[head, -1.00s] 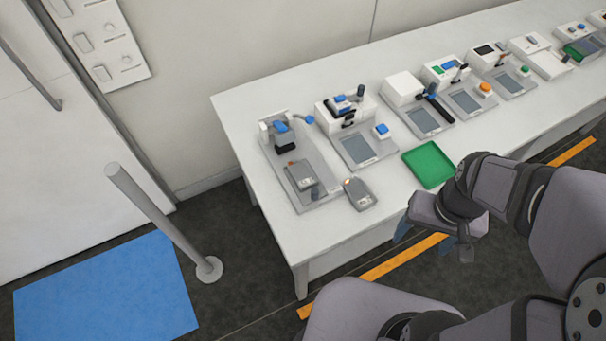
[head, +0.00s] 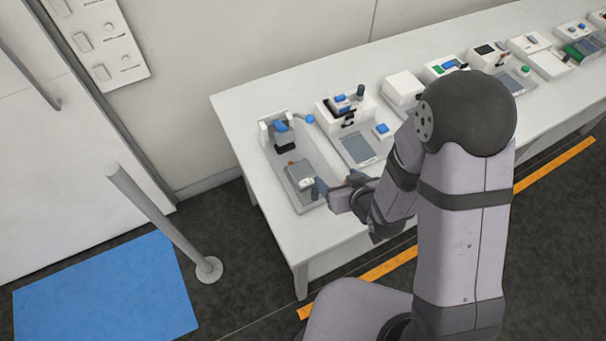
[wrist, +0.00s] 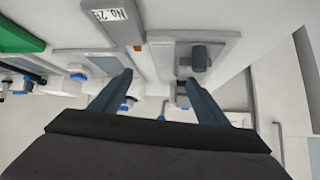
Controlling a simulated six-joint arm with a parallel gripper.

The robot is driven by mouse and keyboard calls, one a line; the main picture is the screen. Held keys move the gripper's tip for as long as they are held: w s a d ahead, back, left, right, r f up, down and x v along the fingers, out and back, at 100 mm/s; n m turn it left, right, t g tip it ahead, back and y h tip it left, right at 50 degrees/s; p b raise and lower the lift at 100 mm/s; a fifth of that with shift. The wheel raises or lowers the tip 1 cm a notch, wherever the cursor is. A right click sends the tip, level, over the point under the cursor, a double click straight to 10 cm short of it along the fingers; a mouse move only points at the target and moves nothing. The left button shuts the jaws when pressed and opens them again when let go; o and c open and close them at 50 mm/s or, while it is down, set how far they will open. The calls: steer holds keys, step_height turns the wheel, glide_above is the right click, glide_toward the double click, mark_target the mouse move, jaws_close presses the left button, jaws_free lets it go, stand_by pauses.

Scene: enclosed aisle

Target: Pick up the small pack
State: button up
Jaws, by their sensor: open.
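A small grey pack (wrist: 112,22) with a white "No." label and an orange-red end shows at the top of the wrist view. My gripper is open and empty, over the table's front edge region beside the leftmost station. In the wrist view its two fingers (wrist: 158,78) are spread, with the pack beyond them, left of centre. I cannot tell the height of the fingers above the table.
The leftmost grey station tray (head: 313,205) holds a grey block (head: 300,174) close to my gripper. Several white stations line the table (head: 235,110). A grey post (head: 160,220) stands on the floor at left.

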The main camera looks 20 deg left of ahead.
mark_target(303, 174)
steer(key=a, duration=0.1)
steer(key=s+a+f+n+y, duration=0.1)
steer(key=s+a+y, duration=0.1)
steer(key=shift+s+a+f+t, duration=0.15)
steer(key=shift+a+f+t, duration=0.1)
steer(key=shift+t, duration=0.15)
steer(key=shift+s+a+f+n+t+y, duration=0.2)
steer(key=shift+s+n+t+y, duration=0.1)
steer(key=shift+s+n+y, duration=0.25)
steer(key=shift+s+a+r+y, duration=0.1)
steer(key=shift+s+a+y, duration=0.05)
steer(key=shift+s+y, duration=0.25)
steer(key=shift+p+x, duration=0.95)
steer(key=shift+x, duration=0.8)
steer(key=shift+p+x, duration=0.65)
steer(key=shift+x, duration=1.25)
steer(key=shift+w, duration=0.1)
steer(key=c, duration=1.3)
